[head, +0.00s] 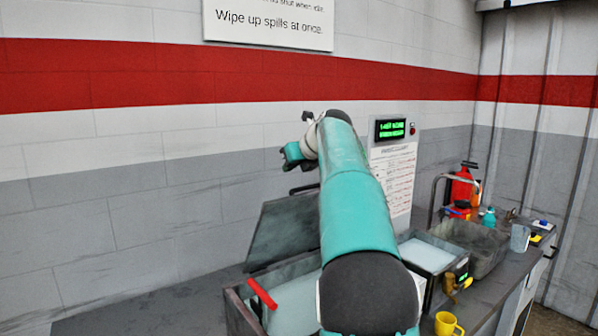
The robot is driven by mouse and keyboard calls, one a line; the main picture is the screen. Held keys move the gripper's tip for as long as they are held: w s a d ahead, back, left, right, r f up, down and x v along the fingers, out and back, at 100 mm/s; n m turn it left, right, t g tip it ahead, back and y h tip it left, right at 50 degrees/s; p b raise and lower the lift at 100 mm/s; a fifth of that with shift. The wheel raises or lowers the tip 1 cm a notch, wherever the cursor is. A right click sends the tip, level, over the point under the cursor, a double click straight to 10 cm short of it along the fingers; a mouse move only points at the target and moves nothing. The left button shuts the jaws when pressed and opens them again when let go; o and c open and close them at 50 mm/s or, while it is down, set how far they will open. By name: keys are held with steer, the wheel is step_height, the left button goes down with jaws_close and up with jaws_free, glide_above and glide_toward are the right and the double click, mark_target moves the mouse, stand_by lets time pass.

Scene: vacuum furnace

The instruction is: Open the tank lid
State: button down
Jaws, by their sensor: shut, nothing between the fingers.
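The open-topped tank (236,312) stands on the bench at lower centre, partly behind my arm, with pale contents showing inside. Its dark lid (283,232) stands raised and tilted back at the tank's rear edge. A dark bar like a handle (303,188) shows at the lid's upper edge. A red bar (262,293) sticks up at the tank's front left. My teal arm crosses the middle of the view, and its wrist parts show above the lid.
Right of my arm are a second open tank (428,256) with pale contents, a dark grey bin (470,247) and a yellow mug (447,324). A panel with a green display (390,130) stands behind. A red container (463,187) and bottles crowd the far right. The bench's left is clear.

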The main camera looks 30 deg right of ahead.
steer(key=shift+s+d+r, duration=0.1)
steer(key=shift+s+r, duration=0.15)
stand_by(0.5)
steer(key=shift+w, duration=0.1)
stand_by(0.4)
